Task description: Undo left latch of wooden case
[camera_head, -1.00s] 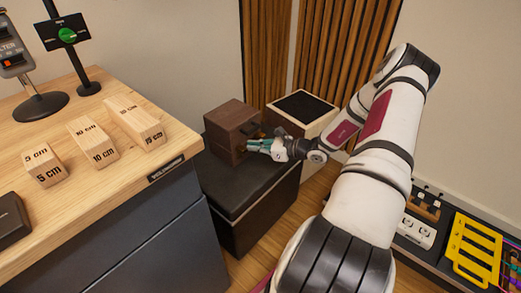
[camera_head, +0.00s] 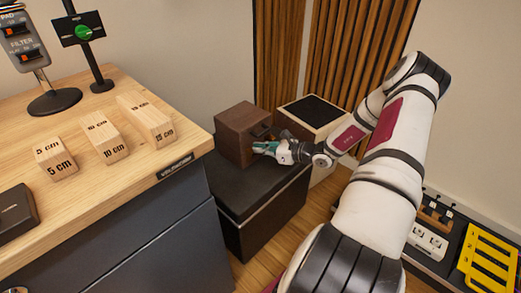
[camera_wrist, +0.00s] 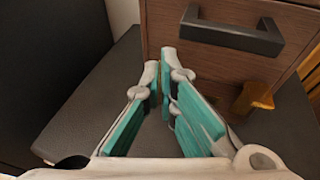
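The wooden case (camera_head: 236,134) is a dark brown box standing on a black stand. In the wrist view its front face (camera_wrist: 215,60) fills the upper right, with a black bar handle (camera_wrist: 232,36) on it. A brass latch (camera_wrist: 253,97) shows low on the right of this face. The left latch cannot be made out; my fingers cover the lower left of the face. My gripper (camera_head: 258,148) is at that lower left part. In the wrist view its teal-padded fingertips (camera_wrist: 160,68) are close together with a narrow gap. Contact, or anything between them, cannot be told.
The black stand (camera_head: 245,190) has free top left of the case. A pale box with a black top (camera_head: 310,112) stands close behind at right. A wooden desk (camera_head: 95,185) with labelled blocks and equipment lies left. Power strips and a yellow rack (camera_head: 490,255) lie right.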

